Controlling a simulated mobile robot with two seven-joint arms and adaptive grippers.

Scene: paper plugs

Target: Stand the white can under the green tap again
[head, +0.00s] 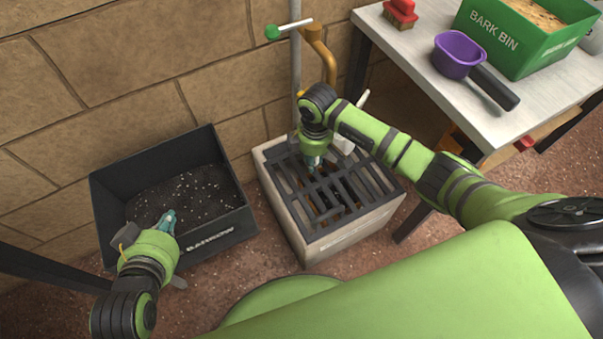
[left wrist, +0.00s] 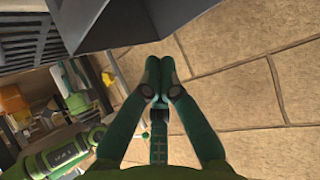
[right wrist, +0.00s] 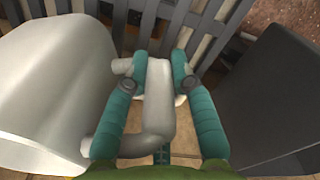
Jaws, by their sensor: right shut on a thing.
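The white can (head: 345,143) is mostly hidden behind my right gripper and forearm in the head view. A thin white part of it shows beyond the forearm. In the right wrist view its pale body (right wrist: 48,90) is large at the left, beside the fingers. My right gripper (head: 312,162) is shut on its pale handle (right wrist: 158,100), over the grate (head: 350,190). I cannot tell whether the can touches the grate. The green tap knob (head: 272,32) and brass spout (head: 318,45) are above and behind. My left gripper (head: 170,218) is shut and empty over the black trough's front; its fingers meet (left wrist: 156,75).
The black trough (head: 222,228) with dark soil stands left of the grated basin. A table (head: 425,55) at the right holds a purple scoop (head: 457,55), a red brush (head: 401,12) and a green bark bin (head: 510,40). A brick wall closes the back.

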